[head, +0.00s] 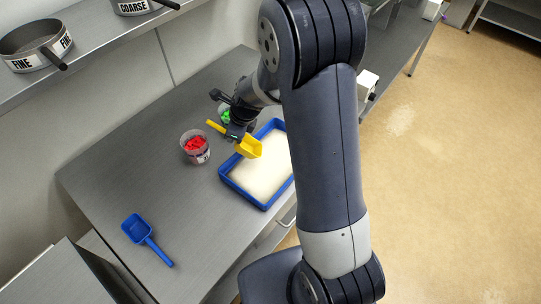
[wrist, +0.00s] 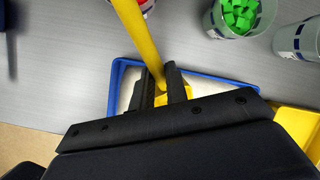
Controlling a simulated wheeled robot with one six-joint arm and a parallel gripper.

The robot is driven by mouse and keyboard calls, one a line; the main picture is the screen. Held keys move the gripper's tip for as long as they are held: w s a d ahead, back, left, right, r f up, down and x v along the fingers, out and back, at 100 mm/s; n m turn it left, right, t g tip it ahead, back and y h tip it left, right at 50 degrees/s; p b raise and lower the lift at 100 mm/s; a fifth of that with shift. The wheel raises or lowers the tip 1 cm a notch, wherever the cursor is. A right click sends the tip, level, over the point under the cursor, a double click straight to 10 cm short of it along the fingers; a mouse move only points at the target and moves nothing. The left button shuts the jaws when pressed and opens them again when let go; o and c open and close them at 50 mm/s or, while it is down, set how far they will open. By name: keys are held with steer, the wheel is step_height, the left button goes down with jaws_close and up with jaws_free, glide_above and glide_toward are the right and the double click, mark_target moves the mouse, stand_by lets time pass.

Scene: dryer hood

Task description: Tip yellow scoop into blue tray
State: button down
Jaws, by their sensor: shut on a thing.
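The yellow scoop (head: 249,148) is held by its handle in my gripper (head: 235,134). In the head view its bowl is over the left part of the blue tray (head: 264,206), which holds a pale, cream-coloured fill. The scoop's contents cannot be made out. In the wrist view the yellow handle (wrist: 141,40) runs up from between the fingers of my gripper (wrist: 159,82), and the blue tray (wrist: 207,81) lies below. Most of the scoop's bowl is hidden there by my gripper.
A cup of red pieces (head: 195,150) stands left of the tray. A cup of green pieces (wrist: 238,18) and another clear cup (wrist: 299,40) stand beyond it. A blue scoop (head: 138,229) lies at the front left. A yellow object (wrist: 301,124) shows at right. Sieves (head: 35,46) sit on the shelf.

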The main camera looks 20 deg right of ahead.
steer(key=shift+w+a+f+g+h, duration=0.3)
steer(key=shift+a+f+h, duration=0.15)
steer(key=shift+a+h, duration=0.2)
steer(key=shift+w+a+r+n+g+h+b, duration=0.1)
steer(key=shift+w+a+g+h, duration=0.35)
steer(key=shift+a+h, duration=0.85)
steer(key=shift+w+a+r+n+g+h+b, duration=0.15)
steer(key=shift+w+a+g+h, duration=0.3)
steer(key=shift+a+h, duration=0.8)
steer(key=shift+w+a+r+n+g+h+b, duration=0.1)
steer(key=shift+w+a+g+h, duration=0.2)
steer(key=shift+w+a+h, duration=0.9)
steer(key=shift+s+a+y, duration=0.3)
steer(key=shift+s+a, duration=0.15)
steer(key=shift+s, duration=0.25)
